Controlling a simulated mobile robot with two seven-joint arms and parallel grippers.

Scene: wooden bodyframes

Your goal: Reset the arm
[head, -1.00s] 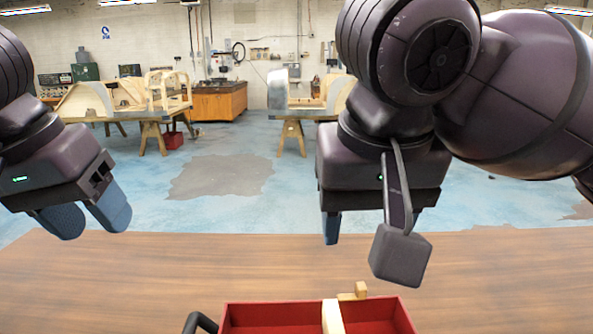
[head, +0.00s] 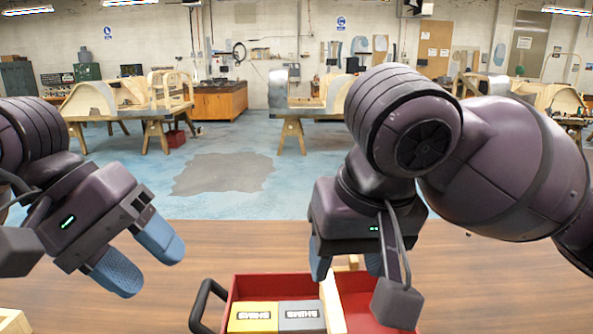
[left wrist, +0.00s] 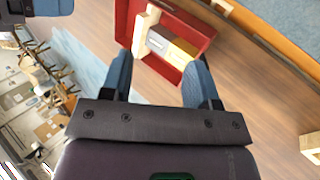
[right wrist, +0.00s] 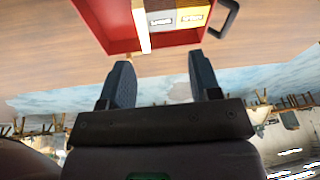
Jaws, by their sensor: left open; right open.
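My left gripper (head: 140,258) is open and empty above the wooden table, left of the red tray (head: 236,290). Its two blue fingers are spread apart, and they also show in the left wrist view (left wrist: 158,82). My right gripper (head: 345,265) is open above the right part of the tray, with part of it hidden behind a grey block-shaped part of my arm. Its spread fingers show in the right wrist view (right wrist: 158,85), with nothing between them.
The tray holds a yellow box (head: 253,317) and a grey box (head: 300,316) beside a pale wooden divider (head: 333,304). A dark handle (head: 203,300) is on its left side. A wooden piece (head: 14,321) lies at the table's left front. The table between is clear.

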